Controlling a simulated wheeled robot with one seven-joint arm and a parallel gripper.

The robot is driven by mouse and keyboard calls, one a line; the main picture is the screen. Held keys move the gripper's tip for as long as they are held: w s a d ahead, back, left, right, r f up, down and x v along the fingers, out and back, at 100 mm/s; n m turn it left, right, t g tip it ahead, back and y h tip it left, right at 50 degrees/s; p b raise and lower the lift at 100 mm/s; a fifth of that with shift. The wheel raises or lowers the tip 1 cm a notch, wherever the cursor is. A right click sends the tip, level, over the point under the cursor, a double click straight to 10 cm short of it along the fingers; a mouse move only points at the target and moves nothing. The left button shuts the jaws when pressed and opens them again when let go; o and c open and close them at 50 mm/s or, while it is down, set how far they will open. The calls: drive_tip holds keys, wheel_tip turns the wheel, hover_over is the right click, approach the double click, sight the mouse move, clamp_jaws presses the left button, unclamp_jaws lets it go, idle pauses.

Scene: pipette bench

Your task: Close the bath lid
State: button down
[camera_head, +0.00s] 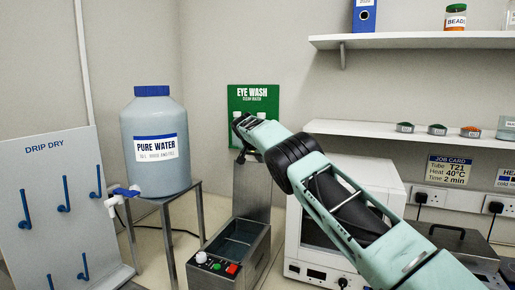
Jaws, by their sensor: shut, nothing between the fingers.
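The bath (232,262) is a steel box on the bench at bottom centre, with an open, dark basin and a front panel with coloured buttons and a white knob. Its lid (252,200) is a flat grey metal plate standing upright at the back of the bath, so the bath is open. My gripper (242,157) is near the top left of the lid, in front of the green sign. Its fingers look dark and small, close together and empty. I cannot tell whether they touch the lid. My arm hides the lid's upper right part.
A water barrel (155,118) on a metal stand and a drip-dry board (62,215) are to the left. A white appliance (320,255) stands right of the bath, partly behind my arm. Shelves (410,134) are on the right wall. A dark lidded unit (462,242) is at far right.

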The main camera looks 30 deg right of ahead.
sight(257, 164)
drive_tip(key=shift+s+a+f+p, duration=0.4)
drive_tip(key=shift+s+a, duration=0.1)
drive_tip(key=shift+a, duration=0.1)
drive_tip(key=shift+s+a+f+p, duration=0.25)
drive_tip(key=shift+s+a+p, duration=0.1)
drive_tip(key=shift+s+a, duration=0.15)
drive_tip(key=shift+a, duration=0.1)
drive_tip(key=shift+f+b, duration=0.1)
drive_tip(key=shift+b, duration=0.2)
